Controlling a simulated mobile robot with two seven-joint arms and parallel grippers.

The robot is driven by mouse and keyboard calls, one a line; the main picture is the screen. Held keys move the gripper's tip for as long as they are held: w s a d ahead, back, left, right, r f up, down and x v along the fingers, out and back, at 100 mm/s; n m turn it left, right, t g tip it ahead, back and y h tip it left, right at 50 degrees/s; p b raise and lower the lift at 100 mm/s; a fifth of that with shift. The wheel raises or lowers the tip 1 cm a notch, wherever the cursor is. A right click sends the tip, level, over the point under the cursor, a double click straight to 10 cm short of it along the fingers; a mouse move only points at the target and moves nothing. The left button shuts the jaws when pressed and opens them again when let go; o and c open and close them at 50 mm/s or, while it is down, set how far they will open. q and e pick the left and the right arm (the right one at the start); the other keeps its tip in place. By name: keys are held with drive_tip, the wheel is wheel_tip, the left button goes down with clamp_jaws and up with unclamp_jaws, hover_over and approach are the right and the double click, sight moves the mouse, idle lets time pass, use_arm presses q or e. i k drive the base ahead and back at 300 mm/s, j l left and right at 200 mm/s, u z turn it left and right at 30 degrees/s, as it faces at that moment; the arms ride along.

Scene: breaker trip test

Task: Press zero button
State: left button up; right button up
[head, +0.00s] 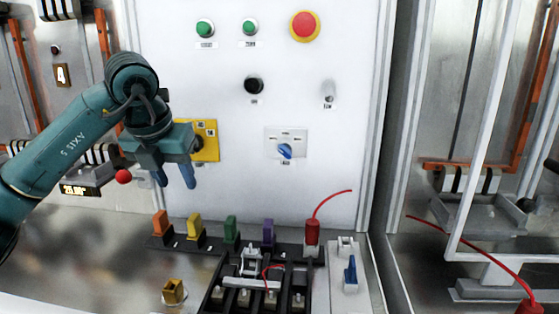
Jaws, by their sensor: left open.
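The white panel (345,60) faces me with several controls. A black round button (254,86) sits in its middle. Two green buttons (205,28) (250,27) are at the upper left, and a large red button on a yellow ring (305,26) is to their right. The small labels are too blurred to read, so I cannot tell which one is the zero button. My left gripper (175,182) is open and empty, fingers pointing down, at the panel's lower left. It is below and left of the black button and partly hides a yellow switch plate (209,141). My right gripper is not in view.
A blue rotary switch (285,150) and a grey toggle (329,94) are on the panel's right half. Below stand several coloured plugs, including a red one (312,232) with a wire, and a black terminal block (212,298). A red ball knob (123,176) is left of my gripper.

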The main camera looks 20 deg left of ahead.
sight(248, 26)
drive_tip(key=k, duration=1)
